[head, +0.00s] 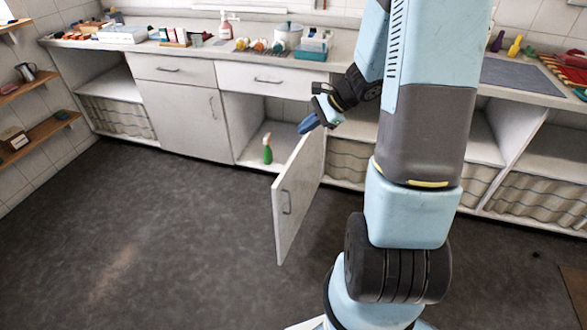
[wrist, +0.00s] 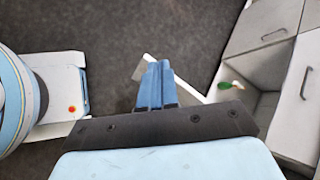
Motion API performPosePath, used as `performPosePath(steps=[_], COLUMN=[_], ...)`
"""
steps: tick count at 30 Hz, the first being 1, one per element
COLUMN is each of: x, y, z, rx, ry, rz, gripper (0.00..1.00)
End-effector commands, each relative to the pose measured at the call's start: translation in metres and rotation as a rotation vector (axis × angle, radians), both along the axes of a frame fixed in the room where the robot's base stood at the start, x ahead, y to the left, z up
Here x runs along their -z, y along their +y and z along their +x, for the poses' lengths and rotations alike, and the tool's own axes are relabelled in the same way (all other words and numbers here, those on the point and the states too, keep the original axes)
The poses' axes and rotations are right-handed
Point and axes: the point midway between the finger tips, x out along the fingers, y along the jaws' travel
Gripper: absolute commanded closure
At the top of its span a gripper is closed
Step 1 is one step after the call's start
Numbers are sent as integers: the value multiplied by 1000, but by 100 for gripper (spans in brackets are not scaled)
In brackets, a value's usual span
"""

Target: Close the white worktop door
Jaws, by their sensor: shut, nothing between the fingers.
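The white worktop door (head: 298,193) stands wide open in the head view, swung out from the cabinet, with a grey handle (head: 287,202) on its face. It also shows in the wrist view (wrist: 191,92), partly hidden behind my gripper. My gripper (head: 306,125) is shut and empty, near the top edge of the door. Its blue fingers (wrist: 155,84) are together in the wrist view. I cannot tell whether they touch the door. The open compartment holds a green spray bottle (head: 267,149), also visible in the wrist view (wrist: 230,85).
A closed drawer (head: 262,78) is above the open compartment, and a closed cabinet door (head: 184,117) is to its left. The dark floor left of the open door is clear.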

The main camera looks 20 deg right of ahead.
Motion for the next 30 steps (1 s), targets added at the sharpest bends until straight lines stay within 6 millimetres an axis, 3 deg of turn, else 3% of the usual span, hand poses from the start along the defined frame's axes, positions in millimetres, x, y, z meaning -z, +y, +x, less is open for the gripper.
performPosePath(steps=[6,15,23,30], x=[65,150,183,199], y=[-32,-73,-87,-76], z=[19,26,24,33], rx=[252,572,693,698], ry=[122,267,321,326], rz=[126,256,297,299], gripper=[100,100,100,100])
